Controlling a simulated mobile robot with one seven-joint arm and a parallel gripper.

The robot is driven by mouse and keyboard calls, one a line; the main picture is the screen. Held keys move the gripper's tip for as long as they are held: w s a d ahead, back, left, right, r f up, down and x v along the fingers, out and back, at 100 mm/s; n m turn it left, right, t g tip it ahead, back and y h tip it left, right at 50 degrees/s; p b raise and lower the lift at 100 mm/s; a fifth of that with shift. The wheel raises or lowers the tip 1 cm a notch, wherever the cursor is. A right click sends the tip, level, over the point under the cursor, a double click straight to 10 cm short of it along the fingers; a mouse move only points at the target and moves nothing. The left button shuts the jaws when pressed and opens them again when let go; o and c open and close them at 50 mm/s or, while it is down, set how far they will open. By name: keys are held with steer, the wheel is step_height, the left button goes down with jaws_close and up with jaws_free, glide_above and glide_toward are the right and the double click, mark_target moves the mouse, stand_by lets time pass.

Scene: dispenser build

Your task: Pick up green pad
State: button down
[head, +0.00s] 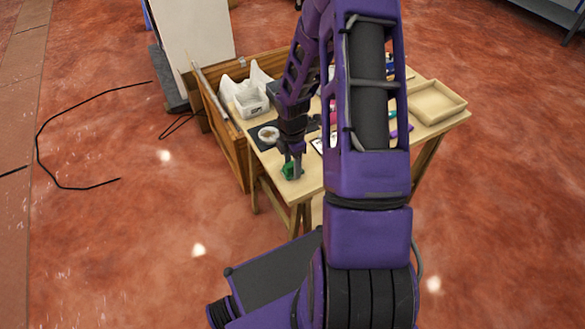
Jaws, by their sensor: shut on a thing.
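The green pad (288,171) is at the near left corner of the wooden table (312,183). My gripper (292,168) points down over that corner and is shut on the green pad. The fingers cover part of the pad. I cannot tell whether the pad touches the tabletop or is lifted slightly above it.
A round whitish item (268,133) lies on a dark mat behind the gripper. A white holder (249,98) stands at the back left, and a shallow wooden tray (436,101) at the right. My arm hides much of the table's middle, where small coloured items lie.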

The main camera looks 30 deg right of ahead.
step_height(320, 180, up, 10)
steer(key=shift+p, duration=0.55)
